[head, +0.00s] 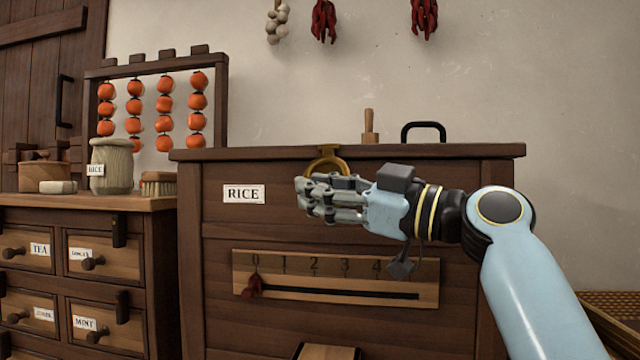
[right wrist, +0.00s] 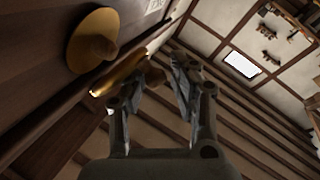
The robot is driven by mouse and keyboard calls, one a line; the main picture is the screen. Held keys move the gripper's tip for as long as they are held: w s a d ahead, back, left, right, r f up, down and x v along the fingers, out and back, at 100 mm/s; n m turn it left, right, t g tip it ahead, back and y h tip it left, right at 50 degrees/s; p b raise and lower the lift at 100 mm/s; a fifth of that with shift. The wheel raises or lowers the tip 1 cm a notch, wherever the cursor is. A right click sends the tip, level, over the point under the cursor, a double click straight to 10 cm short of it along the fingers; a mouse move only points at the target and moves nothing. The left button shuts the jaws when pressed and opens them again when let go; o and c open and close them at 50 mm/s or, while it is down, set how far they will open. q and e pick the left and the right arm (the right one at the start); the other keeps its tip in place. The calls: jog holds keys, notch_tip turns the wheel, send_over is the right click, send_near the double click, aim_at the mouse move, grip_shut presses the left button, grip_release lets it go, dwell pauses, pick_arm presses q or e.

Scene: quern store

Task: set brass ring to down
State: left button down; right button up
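The brass ring (head: 328,161) is at the top of the front of the dark wooden RICE chest, its arc showing above my fingers. Its lower part is hidden behind my right gripper (head: 312,196). In the right wrist view the brass ring (right wrist: 118,76) shows nearly edge-on, beside a round brass plate (right wrist: 92,42) with a boss. My right gripper (right wrist: 164,70) has its fingers apart there, with the ring close to the left fingertip. I cannot tell if they touch. Nothing shows between the fingers. My left gripper is not in view.
The chest (head: 225,290) has a numbered slider plate (head: 335,262) with a red knob (head: 255,285) at 0. A wooden peg (head: 370,128) and a black handle (head: 423,130) stand on top. A drawer cabinet (head: 85,262) with a jar (head: 112,165) stands left.

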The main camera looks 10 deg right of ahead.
jog(key=shift+o, duration=0.6)
jog(key=shift+r, duration=0.1)
jog(key=shift+s+d, duration=0.1)
jog(key=v, duration=0.7)
jog(key=shift+d, duration=0.15)
jog(key=shift+c, duration=0.4)
